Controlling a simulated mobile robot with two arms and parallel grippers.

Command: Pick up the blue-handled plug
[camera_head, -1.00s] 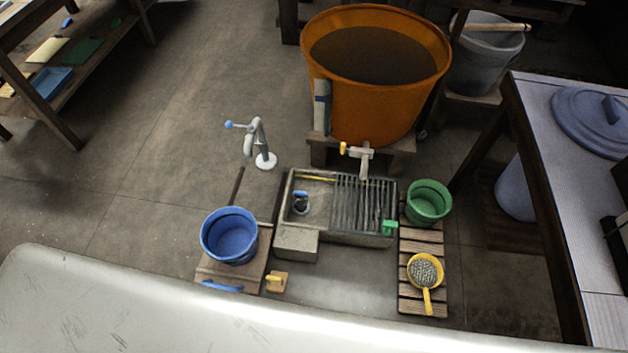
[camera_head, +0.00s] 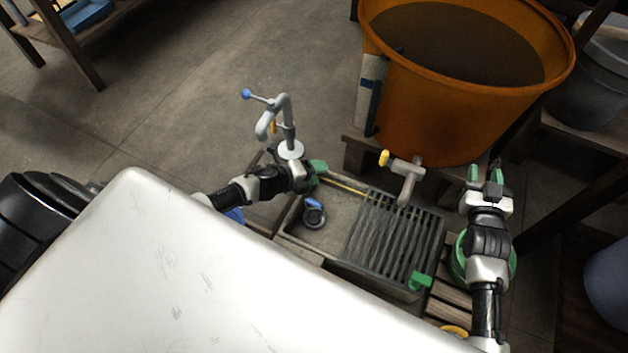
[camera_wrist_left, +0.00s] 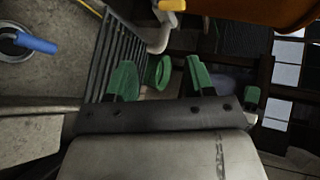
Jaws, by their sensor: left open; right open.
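The blue-handled plug (camera_head: 315,216) sits on the floor of the stone sink (camera_head: 296,243), left of the ribbed drain area. It has a dark round body and a short blue handle on top. In the left wrist view the plug (camera_wrist_left: 36,43) shows at the upper left, off to the side of the fingers. My left gripper (camera_head: 318,172) is open and empty, above the sink's back left corner, beyond the plug and apart from it. My right gripper (camera_head: 486,172) is open and empty, right of the sink and far from the plug.
A grey tap (camera_head: 406,178) with a yellow handle projects from the orange tub (camera_head: 430,110) over the sink's back right. A standing tap (camera_head: 287,120) rises behind my left gripper. A green clip (camera_head: 420,281) sits on the sink's right rim. A green bucket (camera_head: 458,262) is partly hidden by my right arm.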

